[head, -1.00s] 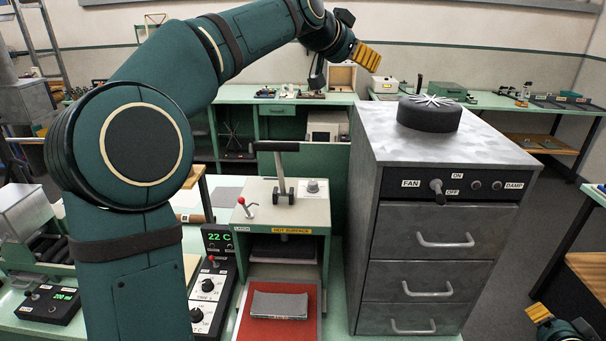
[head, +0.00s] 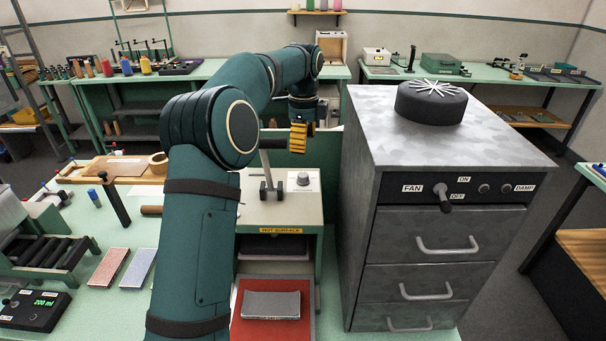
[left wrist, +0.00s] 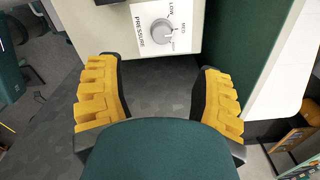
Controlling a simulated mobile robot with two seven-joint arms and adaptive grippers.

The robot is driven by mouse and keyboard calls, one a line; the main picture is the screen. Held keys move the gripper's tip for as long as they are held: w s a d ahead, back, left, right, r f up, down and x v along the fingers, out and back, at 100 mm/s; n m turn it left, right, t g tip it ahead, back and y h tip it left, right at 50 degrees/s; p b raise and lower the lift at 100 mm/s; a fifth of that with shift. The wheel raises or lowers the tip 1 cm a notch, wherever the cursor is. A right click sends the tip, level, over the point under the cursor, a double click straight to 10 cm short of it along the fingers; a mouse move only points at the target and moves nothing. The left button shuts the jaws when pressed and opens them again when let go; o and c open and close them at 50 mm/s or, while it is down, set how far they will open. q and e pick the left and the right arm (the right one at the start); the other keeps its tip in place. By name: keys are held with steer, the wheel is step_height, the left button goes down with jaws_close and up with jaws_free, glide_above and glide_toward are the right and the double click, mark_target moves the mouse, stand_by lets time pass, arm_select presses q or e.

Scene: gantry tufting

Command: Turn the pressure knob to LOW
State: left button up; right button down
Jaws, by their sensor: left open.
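The pressure knob (head: 303,179) is a small grey dial on a white plate, on top of the press (head: 310,212) at its right side. In the left wrist view the knob (left wrist: 161,31) sits beside the word PRESSURE, with LOW, MED and a third, blurred mark around it. I cannot tell for sure which mark it points at. My left gripper (head: 302,138) has yellow fingers and hangs above and behind the knob. In the left wrist view its fingers (left wrist: 159,70) are wide apart and empty, not touching the knob. My right gripper is out of view.
The press's lever (head: 268,172) stands just left of the knob. A tall grey metal cabinet (head: 360,200) with a FAN switch (head: 442,195) is close on the right. A green panel (head: 325,150) stands behind the press. A grey block (head: 271,305) lies on the red mat below.

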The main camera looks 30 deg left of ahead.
mark_target(303, 175)
arm_select(q)
step_height(303, 175, down, 11)
steer(key=shift+w+a+b, duration=0.1)
steer(key=shift+b, duration=0.2)
jaws_close()
